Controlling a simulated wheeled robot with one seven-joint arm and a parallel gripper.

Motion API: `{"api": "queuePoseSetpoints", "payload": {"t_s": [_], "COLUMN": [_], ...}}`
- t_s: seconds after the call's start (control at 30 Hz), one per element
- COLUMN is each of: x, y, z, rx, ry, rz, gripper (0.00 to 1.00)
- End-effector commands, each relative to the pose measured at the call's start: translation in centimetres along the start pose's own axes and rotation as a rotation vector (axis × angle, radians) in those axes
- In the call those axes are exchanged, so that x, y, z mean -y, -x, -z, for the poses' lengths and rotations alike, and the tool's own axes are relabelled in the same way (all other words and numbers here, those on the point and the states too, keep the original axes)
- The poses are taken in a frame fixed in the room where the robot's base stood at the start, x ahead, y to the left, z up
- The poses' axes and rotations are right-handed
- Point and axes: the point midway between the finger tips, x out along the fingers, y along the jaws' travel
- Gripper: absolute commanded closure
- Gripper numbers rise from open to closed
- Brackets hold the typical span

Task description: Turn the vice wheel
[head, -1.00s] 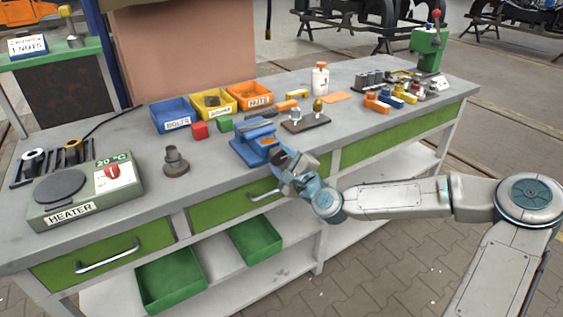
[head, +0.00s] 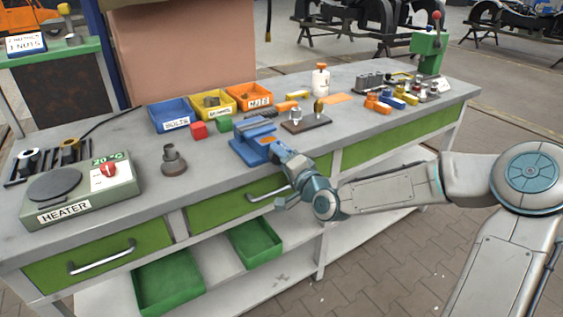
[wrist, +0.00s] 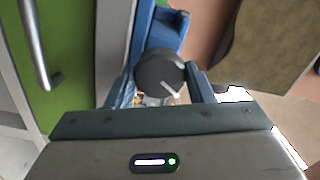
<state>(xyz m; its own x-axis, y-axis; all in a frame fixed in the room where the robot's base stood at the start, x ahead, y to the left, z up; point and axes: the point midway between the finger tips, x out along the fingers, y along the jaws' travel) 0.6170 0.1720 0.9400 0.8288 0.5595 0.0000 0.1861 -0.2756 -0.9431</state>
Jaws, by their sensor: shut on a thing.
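The blue vice (head: 252,140) is fixed at the front edge of the grey workbench, and its blue body also shows in the wrist view (wrist: 168,27). In the head view my gripper hides the wheel.
The heater (head: 82,190) stands at the left of the bench. Blue, yellow and orange bins (head: 171,116) stand behind the vice, with red and green blocks (head: 199,130) near them. Green drawers with handles (head: 268,196) lie below the bench top. Open floor lies in front.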

Motion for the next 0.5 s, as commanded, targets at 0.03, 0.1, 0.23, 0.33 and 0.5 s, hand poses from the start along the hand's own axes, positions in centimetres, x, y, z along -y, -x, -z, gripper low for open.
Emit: {"api": "queuePoseSetpoints", "payload": {"t_s": [0.03,0.1,0.23,0.33,0.5], "x": [-0.18,-0.2,-0.22,-0.24,-0.28], "y": [0.01,0.0,0.02,0.01,0.01], "z": [-0.15,-0.17,-0.13,-0.18,-0.22], "rx": [0.002,0.002,0.001,0.002,0.003], "ry": [0.046,0.113,0.237,0.333,0.495], "rz": [-0.001,-0.001,-0.001,0.0,0.0], "gripper": [0.75,0.75,0.75,0.75,0.75]}}
